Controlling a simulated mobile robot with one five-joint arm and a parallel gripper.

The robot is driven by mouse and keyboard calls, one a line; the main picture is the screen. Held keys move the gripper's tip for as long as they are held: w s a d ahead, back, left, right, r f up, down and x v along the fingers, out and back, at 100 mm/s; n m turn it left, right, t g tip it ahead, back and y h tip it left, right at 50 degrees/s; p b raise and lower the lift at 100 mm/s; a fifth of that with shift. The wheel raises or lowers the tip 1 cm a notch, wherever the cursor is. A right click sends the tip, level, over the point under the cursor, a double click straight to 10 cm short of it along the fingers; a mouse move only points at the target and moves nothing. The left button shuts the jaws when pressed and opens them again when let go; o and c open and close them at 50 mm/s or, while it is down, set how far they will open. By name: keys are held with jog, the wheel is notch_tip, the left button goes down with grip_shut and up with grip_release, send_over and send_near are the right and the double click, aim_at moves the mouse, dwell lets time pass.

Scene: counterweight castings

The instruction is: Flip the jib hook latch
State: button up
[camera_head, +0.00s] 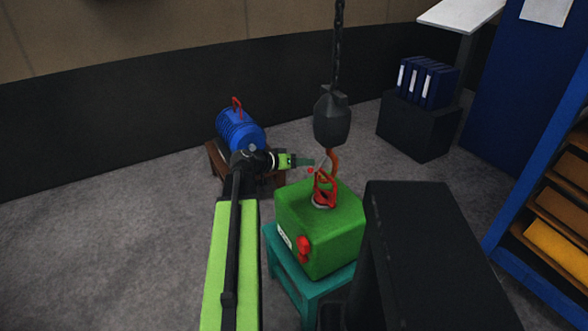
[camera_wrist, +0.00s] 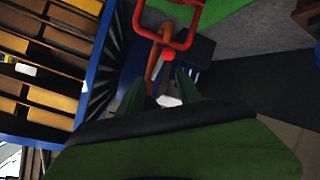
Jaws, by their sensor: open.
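The jib hook (camera_head: 334,160) is orange and hangs under a dark hook block (camera_head: 332,118) on a chain. Its lower part is at the red lifting eye (camera_head: 325,190) on top of a green casting (camera_head: 335,235). A small red knob (camera_head: 311,170), perhaps on the latch, shows just left of the hook. My gripper (camera_head: 312,162) is open beside the knob, reaching in from the left. In the wrist view the orange hook (camera_wrist: 152,66), the red knob (camera_wrist: 168,57) and the red eye (camera_wrist: 182,44) lie beyond my green fingers (camera_wrist: 161,85). The latch's position is unclear.
The green casting sits on a teal stand (camera_head: 315,287). A blue cylindrical casting (camera_head: 238,128) with a red handle rests on a brown wooden support at the left. A dark box with blue binders (camera_head: 428,85) stands behind at right. Blue shelving (camera_head: 545,190) is far right. Left floor is clear.

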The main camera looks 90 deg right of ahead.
jog(key=p+v, duration=0.7)
jog(key=v, duration=1)
jog(key=shift+w+a+r, duration=0.1)
jog(key=shift+w+a, duration=0.05)
